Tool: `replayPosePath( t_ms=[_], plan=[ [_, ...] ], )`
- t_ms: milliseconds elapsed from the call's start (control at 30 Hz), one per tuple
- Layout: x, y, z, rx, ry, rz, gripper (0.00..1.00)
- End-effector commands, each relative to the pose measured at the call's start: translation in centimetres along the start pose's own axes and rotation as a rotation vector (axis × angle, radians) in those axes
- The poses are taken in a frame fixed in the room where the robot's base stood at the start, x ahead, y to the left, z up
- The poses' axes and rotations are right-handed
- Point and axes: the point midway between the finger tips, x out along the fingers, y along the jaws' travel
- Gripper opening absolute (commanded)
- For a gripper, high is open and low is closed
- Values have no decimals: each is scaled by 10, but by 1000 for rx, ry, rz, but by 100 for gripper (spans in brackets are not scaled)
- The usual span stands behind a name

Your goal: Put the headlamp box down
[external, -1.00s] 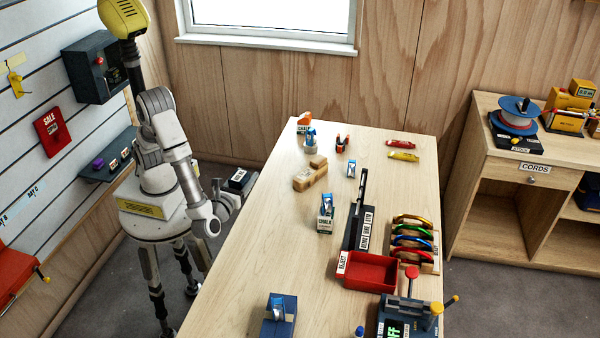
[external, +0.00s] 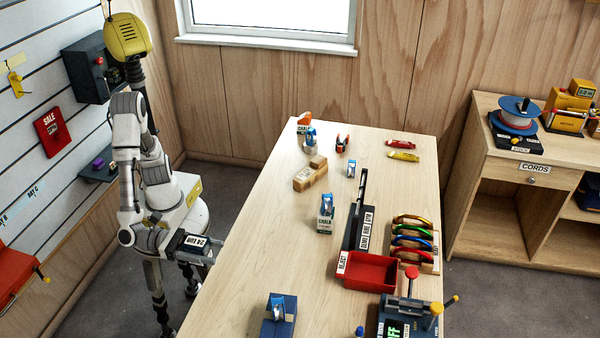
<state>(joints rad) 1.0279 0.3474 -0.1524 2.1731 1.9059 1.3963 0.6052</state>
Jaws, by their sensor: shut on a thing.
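The headlamp box, a small dark box with a white label (external: 196,239), is at the end of my arm, just left of the table's (external: 262,235) left edge. My gripper (external: 204,253) is shut on it. The fingers are small and partly hidden in this view. The box appears held near table height, outside the table edge, with nothing visible under it.
The table's near left area is bare. On it stand a chalk box (external: 325,220), a blue block (external: 279,322), a tan wooden block (external: 310,175), a red reject tray (external: 369,271) and a rack of coloured carabiners (external: 412,243). A slatted wall with a small shelf (external: 100,170) is at left.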

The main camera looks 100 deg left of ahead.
Motion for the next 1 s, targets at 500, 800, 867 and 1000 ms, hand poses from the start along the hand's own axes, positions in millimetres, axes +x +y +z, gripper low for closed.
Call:
replayPosePath(
  t_ms=[500,800,867,1000],
  plan=[
    [80,37,-58,3,1,-22,0],
    [101,46,-74,0,1,-27,0],
    [101,46,-80,2,1,-27,0],
    [100,46,-103,3,3,-27,0]
  ],
)
